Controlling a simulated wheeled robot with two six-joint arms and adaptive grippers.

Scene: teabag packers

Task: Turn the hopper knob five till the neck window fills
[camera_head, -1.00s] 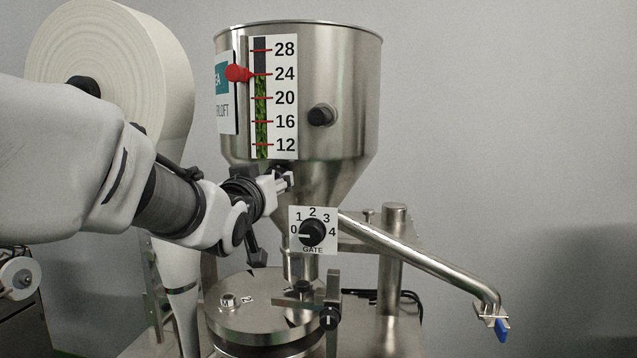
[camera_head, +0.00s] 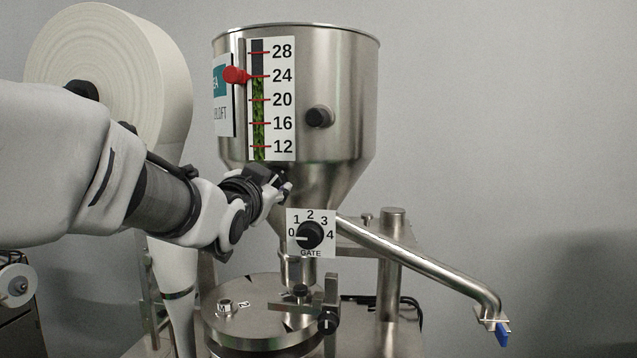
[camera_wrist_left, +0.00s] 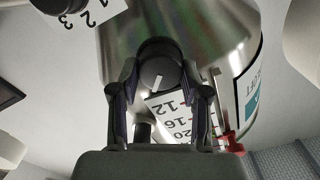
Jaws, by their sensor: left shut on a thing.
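The steel hopper (camera_head: 345,75) stands in the middle of the head view. My left gripper (camera_head: 284,186) is at the lower left of its cone. In the left wrist view my left gripper (camera_wrist_left: 157,88) is shut on a round black knob (camera_wrist_left: 155,72) with a white pointer line, one finger on each side. The hand hides this knob in the head view. The gate dial (camera_head: 310,235) has a black knob with its pointer towards 0. The level strip (camera_head: 258,110) shows green leaf up to about 24. A neck window cannot be made out. My right gripper is not in view.
A second black knob (camera_head: 319,117) is on the hopper's front. A red marker (camera_head: 236,75) sits by the scale. A steel pipe (camera_head: 420,258) with a blue-handled end runs to the right. A round steel plate (camera_head: 260,325) is below, and a white paper roll (camera_head: 135,60) is behind my arm.

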